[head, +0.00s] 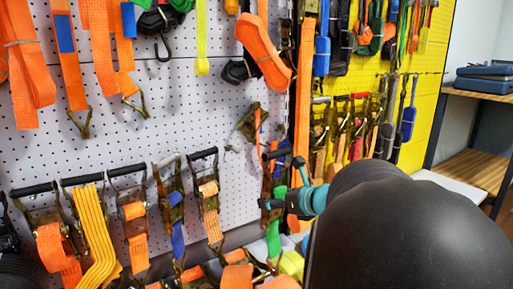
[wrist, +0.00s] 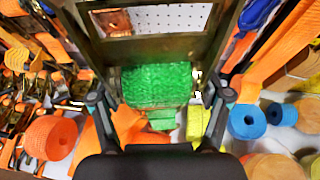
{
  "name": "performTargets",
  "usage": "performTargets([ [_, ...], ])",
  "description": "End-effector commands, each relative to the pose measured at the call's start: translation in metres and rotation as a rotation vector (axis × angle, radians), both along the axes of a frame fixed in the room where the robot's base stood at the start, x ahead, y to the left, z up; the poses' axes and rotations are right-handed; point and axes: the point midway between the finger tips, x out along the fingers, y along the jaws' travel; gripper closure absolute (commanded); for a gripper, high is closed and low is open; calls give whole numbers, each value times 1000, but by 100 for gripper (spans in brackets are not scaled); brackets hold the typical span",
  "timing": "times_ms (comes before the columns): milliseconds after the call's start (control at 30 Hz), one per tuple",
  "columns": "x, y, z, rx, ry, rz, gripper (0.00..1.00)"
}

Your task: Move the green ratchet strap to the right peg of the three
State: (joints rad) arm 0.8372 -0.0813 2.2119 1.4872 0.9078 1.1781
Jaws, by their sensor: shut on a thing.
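The green ratchet strap (head: 274,238) hangs from my gripper (head: 274,180) in front of the wall in the head view. Its metal ratchet frame is between my fingers, and green webbing hangs below. In the wrist view, the rolled green webbing (wrist: 157,85) sits inside the dark metal frame, between the two fingers of my gripper (wrist: 158,104). My gripper is shut on the ratchet. My arm hides part of the wall to the right. I cannot tell which three pegs are meant; the right peg is not clearly visible.
A white pegboard (head: 190,100) carries a row of orange and yellow ratchet straps at lower left. Orange straps (head: 70,50) hang above. Rolls, including a blue one (wrist: 247,121), lie below in the wrist view.

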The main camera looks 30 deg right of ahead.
Motion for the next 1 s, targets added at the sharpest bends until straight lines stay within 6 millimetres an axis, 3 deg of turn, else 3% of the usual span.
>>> performTargets([
  [167,1,0,1,-1,-3,1,93],
  [333,6,2,-16,10,7,12,93],
  [467,22,-5,-29,6,10,23,93],
  [600,47,-24,-34,-12,10,4,93],
  [800,76,-57,-21,-34,1,-67,93],
  [1000,81,-73,-7,-34,-3,-126,93],
])
